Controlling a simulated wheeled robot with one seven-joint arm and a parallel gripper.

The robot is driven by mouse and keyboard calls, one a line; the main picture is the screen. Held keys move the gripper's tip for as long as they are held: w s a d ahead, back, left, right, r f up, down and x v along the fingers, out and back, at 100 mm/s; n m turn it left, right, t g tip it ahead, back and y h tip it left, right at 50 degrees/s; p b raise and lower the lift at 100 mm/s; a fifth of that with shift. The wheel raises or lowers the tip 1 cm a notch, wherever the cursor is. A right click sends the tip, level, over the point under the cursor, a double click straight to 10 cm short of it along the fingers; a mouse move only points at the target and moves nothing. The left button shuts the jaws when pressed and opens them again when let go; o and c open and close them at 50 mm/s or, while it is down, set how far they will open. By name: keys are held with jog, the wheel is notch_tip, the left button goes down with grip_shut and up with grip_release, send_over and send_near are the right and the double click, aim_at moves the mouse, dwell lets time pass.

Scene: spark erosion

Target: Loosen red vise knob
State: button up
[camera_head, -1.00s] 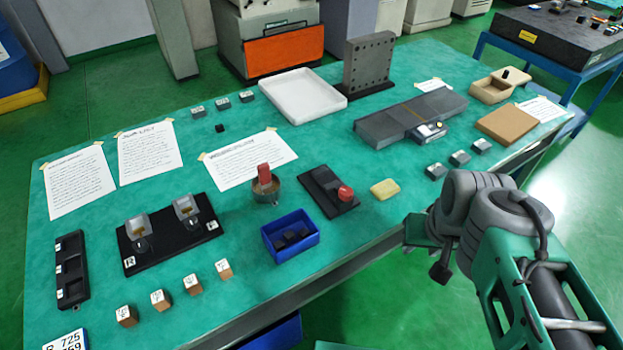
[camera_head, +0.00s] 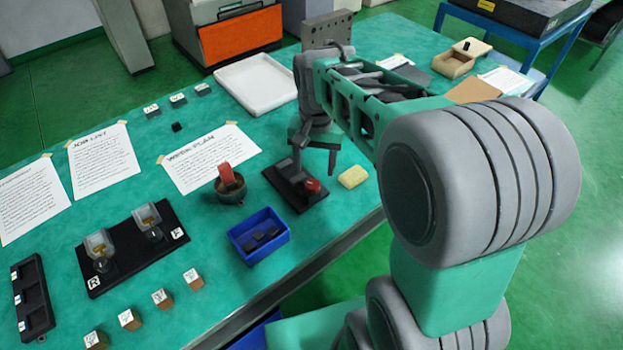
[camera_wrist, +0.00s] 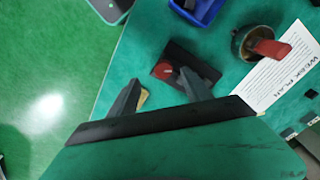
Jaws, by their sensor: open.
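The red vise knob (camera_head: 312,186) sits at the near right end of a small black vise (camera_head: 285,190) on the green table. In the wrist view the knob (camera_wrist: 163,70) shows just ahead of my gripper, on the black vise base (camera_wrist: 194,60). My gripper (camera_head: 316,158) hangs above the vise in the head view, pointing down and apart from the knob. In the wrist view my gripper's two fingers (camera_wrist: 160,84) are spread wide with nothing between them. Part of the vise is hidden behind the right finger.
A blue bin (camera_head: 258,236) with dark pieces stands left of the vise. A round pot with a red part (camera_head: 230,186) is behind the bin. A yellow sponge (camera_head: 353,177) lies just right of the vise. A white tray (camera_head: 256,86) stands farther back.

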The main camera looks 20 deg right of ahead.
aim_at(313, 184)
jog(key=shift+w+d+f+m+g, duration=0.1)
jog(key=shift+w+f+m+g, duration=0.1)
jog(key=shift+w+f, duration=0.25)
jog(key=shift+w+f+m+g, duration=0.1)
jog(key=shift+w+f+m, duration=0.15)
jog(key=shift+w, duration=0.3)
notch_tip(313, 184, down, 8)
jog(key=shift+r+p, duration=0.2)
jog(key=shift+p, duration=0.15)
grip_shut()
